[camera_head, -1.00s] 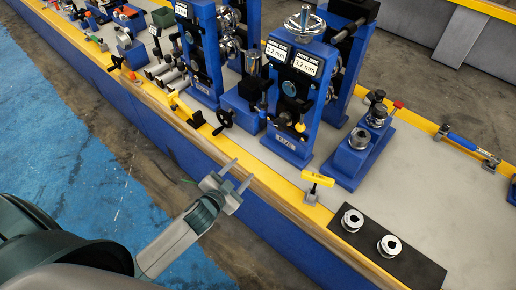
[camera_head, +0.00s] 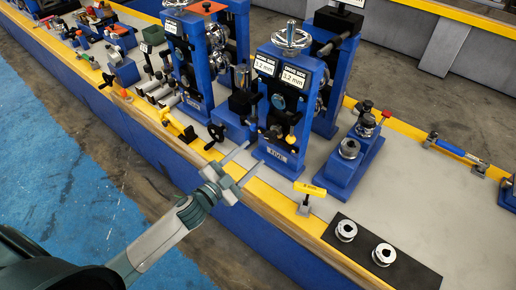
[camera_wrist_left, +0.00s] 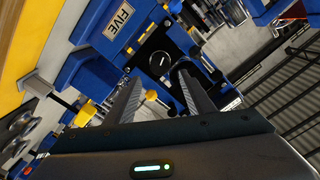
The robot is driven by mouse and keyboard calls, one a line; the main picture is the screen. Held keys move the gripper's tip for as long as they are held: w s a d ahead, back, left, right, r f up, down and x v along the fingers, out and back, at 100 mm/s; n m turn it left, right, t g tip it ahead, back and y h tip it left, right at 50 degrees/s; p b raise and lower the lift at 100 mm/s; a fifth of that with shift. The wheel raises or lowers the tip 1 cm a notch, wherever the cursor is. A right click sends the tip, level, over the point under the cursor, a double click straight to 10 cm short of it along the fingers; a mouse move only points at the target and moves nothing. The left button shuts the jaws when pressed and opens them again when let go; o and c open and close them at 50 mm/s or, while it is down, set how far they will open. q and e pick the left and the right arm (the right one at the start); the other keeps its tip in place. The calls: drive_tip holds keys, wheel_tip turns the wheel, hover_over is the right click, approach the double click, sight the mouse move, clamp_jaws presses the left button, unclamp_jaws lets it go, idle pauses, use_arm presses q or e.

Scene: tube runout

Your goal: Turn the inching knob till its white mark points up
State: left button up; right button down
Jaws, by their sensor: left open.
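The inching knob looks to be the round black knob (camera_wrist_left: 160,63) on the dark plate of the blue stand labelled FIVE, with a short white mark on its face. That stand (camera_head: 278,158) is in the middle of the head view, where the knob is too small to make out clearly. In the wrist view the mark lies slanted across the tilted picture; I cannot tell exactly where it points. My left gripper (camera_head: 250,158) is open and empty, in front of the stand's lower front. Its fingers (camera_wrist_left: 158,96) reach toward the knob, apart from it.
A yellow knob (camera_head: 291,140) sits close beside the plate. A black handwheel (camera_head: 216,134) stands to the left, and a yellow-topped post (camera_head: 309,189) to the right at the bench edge. Two metal rollers (camera_head: 346,230) sit on a black mat.

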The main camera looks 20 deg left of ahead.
sight(269, 139)
use_arm(q)
drive_tip(key=shift+b+x, duration=0.5)
drive_tip(key=shift+x, duration=3.4)
drive_tip(key=shift+c, duration=0.7)
drive_tip(key=c, duration=0.7)
